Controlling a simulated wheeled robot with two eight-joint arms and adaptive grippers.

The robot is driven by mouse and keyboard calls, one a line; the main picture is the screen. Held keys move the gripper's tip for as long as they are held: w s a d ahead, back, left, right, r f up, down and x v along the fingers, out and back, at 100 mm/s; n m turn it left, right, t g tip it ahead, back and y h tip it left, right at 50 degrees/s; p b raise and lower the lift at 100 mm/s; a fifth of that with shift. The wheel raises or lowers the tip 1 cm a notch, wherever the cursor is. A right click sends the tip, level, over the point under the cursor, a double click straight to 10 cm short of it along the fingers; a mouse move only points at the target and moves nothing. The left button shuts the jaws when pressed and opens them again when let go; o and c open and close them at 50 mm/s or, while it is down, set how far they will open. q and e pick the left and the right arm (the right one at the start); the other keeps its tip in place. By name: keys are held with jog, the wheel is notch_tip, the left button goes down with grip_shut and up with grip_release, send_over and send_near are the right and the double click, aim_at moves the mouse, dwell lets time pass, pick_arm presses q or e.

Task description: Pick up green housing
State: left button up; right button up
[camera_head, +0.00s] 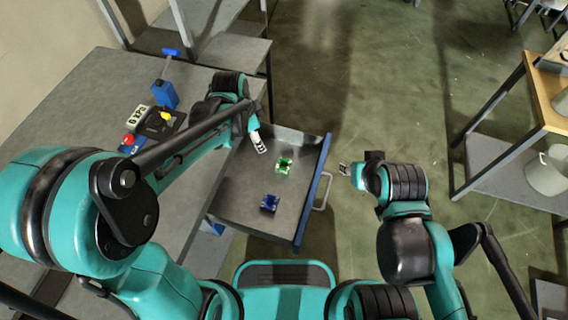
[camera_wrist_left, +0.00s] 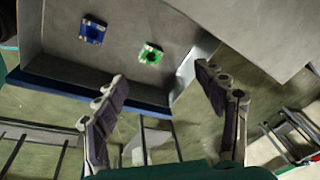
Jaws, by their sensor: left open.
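The green housing (camera_head: 283,165) lies on the floor of an open grey drawer (camera_head: 240,201), toward its far right part. It also shows in the left wrist view (camera_wrist_left: 151,54), beyond the fingers. A blue housing (camera_head: 269,203) lies nearer to me in the same drawer and shows in the left wrist view (camera_wrist_left: 92,32). My left gripper (camera_head: 261,147) is open and empty, above the drawer's far side, up and left of the green housing and apart from it. Its two spread fingers (camera_wrist_left: 166,105) show in the wrist view. My right gripper (camera_head: 344,169) is right of the drawer; its finger opening is too small to tell.
The drawer's blue front panel (camera_head: 316,187) and handle (camera_head: 323,191) stand between my two grippers. A grey workbench (camera_head: 92,86) at the left carries a blue device (camera_head: 164,95) and a red-buttoned device. Open floor lies beyond the drawer; a wooden-topped table (camera_head: 551,80) stands right.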

pick_arm(q)
jog(key=w+d+f+m+g, duration=0.1)
jog(key=w+d+f+m, duration=0.15)
jog(key=f, duration=0.25)
jog(key=w+d+f+m+g, duration=0.1)
jog(key=d+f+m, duration=0.1)
jog(key=f+m, duration=0.15)
jog(key=m+g, duration=0.1)
jog(key=m, duration=0.1)
send_near(284, 164)
notch_tip(284, 164, down, 3)
jog(key=shift+s+r, duration=0.1)
jog(key=f+b, duration=0.1)
jog(key=f, duration=0.1)
jog(key=d+f+b, duration=0.1)
jog(key=f+b, duration=0.1)
jog(key=f, duration=0.1)
jog(key=shift+s+f, duration=0.1)
jog(key=shift+s, duration=0.1)
jog(key=shift+c, duration=0.7)
jog(key=c, duration=1.4)
